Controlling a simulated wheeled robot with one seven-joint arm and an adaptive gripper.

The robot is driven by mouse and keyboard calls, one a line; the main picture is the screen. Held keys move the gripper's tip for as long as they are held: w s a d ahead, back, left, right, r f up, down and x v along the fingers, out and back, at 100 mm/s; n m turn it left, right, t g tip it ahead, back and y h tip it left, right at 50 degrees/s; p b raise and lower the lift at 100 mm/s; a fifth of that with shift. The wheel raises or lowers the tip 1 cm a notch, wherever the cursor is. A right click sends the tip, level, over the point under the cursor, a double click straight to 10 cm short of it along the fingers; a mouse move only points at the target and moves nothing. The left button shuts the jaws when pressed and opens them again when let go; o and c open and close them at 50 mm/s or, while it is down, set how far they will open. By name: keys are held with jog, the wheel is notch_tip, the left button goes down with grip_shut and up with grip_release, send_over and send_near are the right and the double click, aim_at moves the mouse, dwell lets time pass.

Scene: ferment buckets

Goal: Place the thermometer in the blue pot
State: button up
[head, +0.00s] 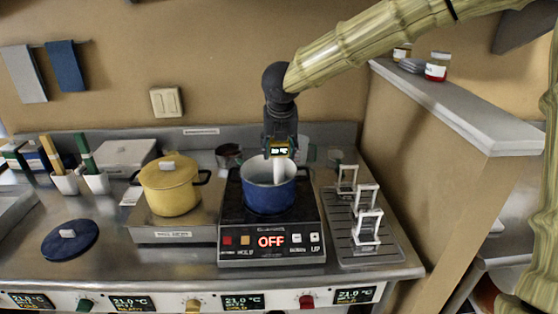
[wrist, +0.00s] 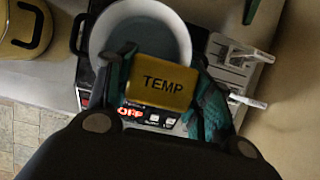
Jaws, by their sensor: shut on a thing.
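The blue pot (head: 268,193) stands without a lid on a black hot plate that reads OFF. My gripper (head: 280,148) is above the pot and points down. It is shut on the thermometer (wrist: 162,83), whose yellow head marked TEMP sits between the two teal fingers in the wrist view. In the head view the thermometer's small display (head: 279,151) shows, with a pale stem below it at the pot's mouth. I cannot tell how deep the stem's tip is. The pot's pale inside (wrist: 115,35) shows behind the thermometer in the wrist view.
A yellow lidded pot (head: 170,187) stands on a plate to the left. A blue lid (head: 69,240) lies on the counter farther left. A dark rack (head: 362,235) with several white frames is right of the hot plate (head: 270,235). A raised ledge (head: 465,110) borders the right side.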

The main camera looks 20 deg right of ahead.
jog(key=shift+f, duration=2.2)
jog(key=shift+f, duration=0.2)
jog(key=o, duration=1.6)
jog(key=shift+c, duration=0.2)
jog(key=shift+r, duration=0.15)
jog(key=b+v, duration=0.1)
jog(key=v, duration=1.1)
